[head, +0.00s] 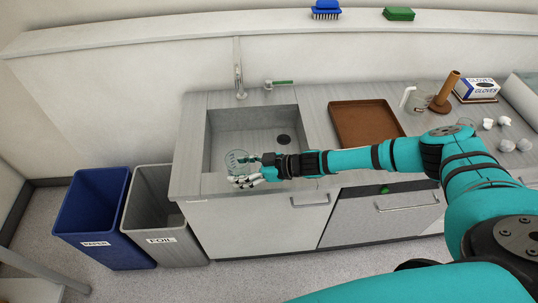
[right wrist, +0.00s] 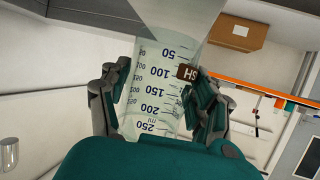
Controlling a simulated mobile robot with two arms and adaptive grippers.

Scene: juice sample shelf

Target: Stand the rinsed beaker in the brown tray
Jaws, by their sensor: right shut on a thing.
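The clear beaker (head: 236,157) is at the front left of the sink (head: 240,117) in the head view. My right gripper (head: 246,170) is shut on it. In the right wrist view the beaker (right wrist: 155,85) fills the middle between the two fingers of the gripper (right wrist: 160,100). It shows a millilitre scale and a small brown tag marked SH. The brown tray (head: 338,122) lies on the counter to the right of the sink, and its visible floor is empty. My left gripper is not in view.
A tap (head: 239,80) stands behind the sink. Right of the tray are a clear jug (head: 420,101), a brown upright holder (head: 446,92), a glove box (head: 478,89) and several pale lumps. Blue (head: 90,215) and grey (head: 160,215) bins stand left of the cabinet.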

